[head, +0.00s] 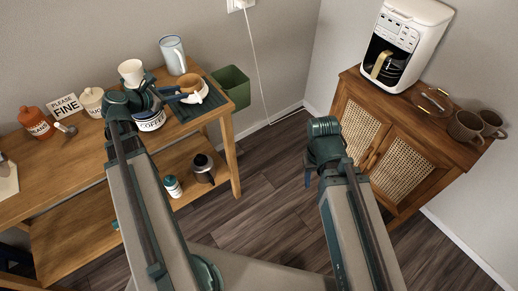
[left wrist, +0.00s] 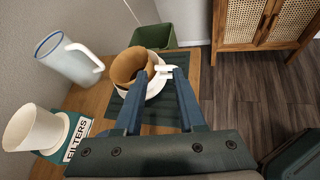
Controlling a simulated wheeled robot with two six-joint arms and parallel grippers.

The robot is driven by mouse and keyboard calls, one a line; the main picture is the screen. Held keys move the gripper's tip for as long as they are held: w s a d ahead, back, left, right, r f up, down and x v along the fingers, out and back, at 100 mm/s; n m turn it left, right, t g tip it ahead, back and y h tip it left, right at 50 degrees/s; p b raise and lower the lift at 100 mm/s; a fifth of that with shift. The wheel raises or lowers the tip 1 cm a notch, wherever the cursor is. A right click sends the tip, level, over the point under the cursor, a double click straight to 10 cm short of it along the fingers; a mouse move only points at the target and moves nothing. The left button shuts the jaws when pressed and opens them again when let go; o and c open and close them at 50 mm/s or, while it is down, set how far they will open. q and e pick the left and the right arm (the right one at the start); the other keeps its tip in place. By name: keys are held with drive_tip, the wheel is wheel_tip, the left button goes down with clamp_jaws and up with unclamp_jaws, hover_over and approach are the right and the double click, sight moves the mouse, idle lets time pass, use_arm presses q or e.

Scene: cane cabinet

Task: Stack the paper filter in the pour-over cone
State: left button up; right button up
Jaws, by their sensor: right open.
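A brown paper filter (head: 189,84) sits in the mouth of the white pour-over cone (head: 199,95) on the table's right end. The left wrist view also shows the filter (left wrist: 129,66), slightly tilted, and the cone (left wrist: 155,89) with its white handle. My left gripper (head: 180,97) is close to them. Its two fingers (left wrist: 165,73) stand apart, with the handle showing between them. The left fingertip overlaps the filter's edge in the picture; contact cannot be told. My right gripper (head: 308,178) is open and empty over the floor, its fingers mostly hidden.
A frosted pitcher (head: 173,55) and a white-topped FILTERS box (left wrist: 68,138) stand near the cone. A dark mat (head: 214,96) lies under it. A green bin (head: 231,88) is beside the table. A coffee maker (head: 405,45) stands on the cane cabinet (head: 365,130).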

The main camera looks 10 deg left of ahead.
use_arm(q)
drive_tip(key=s+d+f+m+g+h, duration=0.1)
drive_tip(key=d+f+m+g, duration=0.25)
drive_tip(key=d+m, duration=0.55)
drive_tip(key=s+d+f+m+g+h, duration=0.1)
drive_tip(key=d+f+m+g, duration=0.25)
drive_tip(key=d, duration=0.85)
drive_tip(key=s+d+f+m+g+y, duration=0.2)
drive_tip(key=s+d+m+y, duration=0.1)
drive_tip(key=s+d+m, duration=0.3)
drive_tip(key=s+d+f+m+g+y, duration=0.2)
drive_tip(key=s+d+m+y, duration=0.2)
drive_tip(key=d+m, duration=0.5)
drive_tip(key=s+m, duration=0.2)
drive_tip(key=m, duration=0.3)
drive_tip(key=shift+s+d+f+g+y, duration=0.25)
drive_tip(key=shift+d+f+g+y, duration=0.05)
drive_tip(key=shift+d+f+g, duration=0.1)
drive_tip(key=shift+r, duration=0.15)
wheel_tip(320, 180, up, 4)
drive_tip(key=p, duration=0.4)
drive_tip(key=shift+f, duration=0.2)
